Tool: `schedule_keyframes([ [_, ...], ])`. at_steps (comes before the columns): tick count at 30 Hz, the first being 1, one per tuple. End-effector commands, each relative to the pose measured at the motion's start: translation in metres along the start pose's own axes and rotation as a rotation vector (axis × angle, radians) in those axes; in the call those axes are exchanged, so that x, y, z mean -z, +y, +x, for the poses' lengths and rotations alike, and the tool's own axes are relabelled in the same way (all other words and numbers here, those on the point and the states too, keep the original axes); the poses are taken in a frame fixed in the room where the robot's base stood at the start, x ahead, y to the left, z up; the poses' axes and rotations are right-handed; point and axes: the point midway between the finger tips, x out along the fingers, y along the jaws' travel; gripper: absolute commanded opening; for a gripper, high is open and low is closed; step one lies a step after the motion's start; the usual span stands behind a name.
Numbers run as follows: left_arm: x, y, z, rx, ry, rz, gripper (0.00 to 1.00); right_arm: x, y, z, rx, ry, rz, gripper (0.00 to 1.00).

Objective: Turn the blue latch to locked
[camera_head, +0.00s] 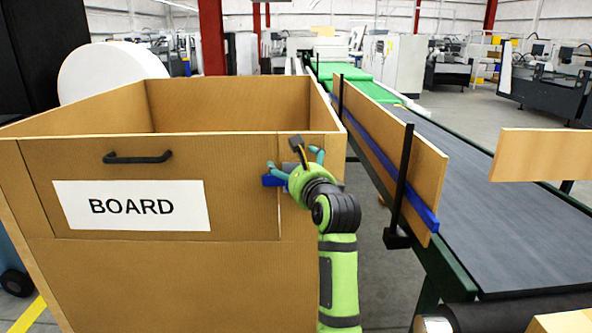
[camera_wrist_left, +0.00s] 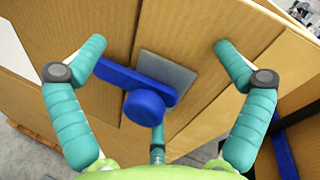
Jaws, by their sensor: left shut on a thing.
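The blue latch (camera_wrist_left: 145,105) is on the front of the cardboard box, with a round knob and a flat bar slanting up to the left. Its bar lies partly over a grey plate (camera_wrist_left: 173,76) beside a panel seam. In the head view only part of the latch (camera_head: 272,181) shows, past my gripper. My left gripper (camera_head: 297,160) is at the latch; its teal fingers (camera_wrist_left: 158,45) are spread around it and it is shut on the latch. Exact finger contact is hard to see. My right gripper is not in view.
The box front (camera_head: 250,160) has a black handle (camera_head: 137,157) and a white BOARD label (camera_head: 131,206). To the right stand an upright guide board (camera_head: 395,150) with a black post (camera_head: 403,180) and a dark conveyor belt (camera_head: 490,220). A narrow floor gap separates box and conveyor.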

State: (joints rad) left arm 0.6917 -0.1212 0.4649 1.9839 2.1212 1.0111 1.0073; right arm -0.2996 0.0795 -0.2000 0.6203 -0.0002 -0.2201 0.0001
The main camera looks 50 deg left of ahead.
Motion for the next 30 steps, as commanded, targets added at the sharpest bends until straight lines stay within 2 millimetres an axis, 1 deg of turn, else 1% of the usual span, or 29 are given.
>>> schedule_keyframes([
  [1,-0.013,-0.009,-0.003,0.018,-0.027,-0.001,0.71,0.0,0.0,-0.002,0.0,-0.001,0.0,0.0],
  [3,-0.011,-0.008,-0.006,0.019,-0.026,-0.002,0.65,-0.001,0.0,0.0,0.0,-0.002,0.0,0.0],
  [4,-0.01,-0.007,-0.008,0.019,-0.026,-0.002,0.63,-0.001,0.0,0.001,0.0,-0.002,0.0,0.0],
  [16,-0.005,-0.001,-0.036,0.017,-0.024,-0.006,0.63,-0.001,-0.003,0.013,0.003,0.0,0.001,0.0],
  [30,0.005,0.008,-0.067,0.01,-0.012,-0.003,0.63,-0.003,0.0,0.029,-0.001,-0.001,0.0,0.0],
])
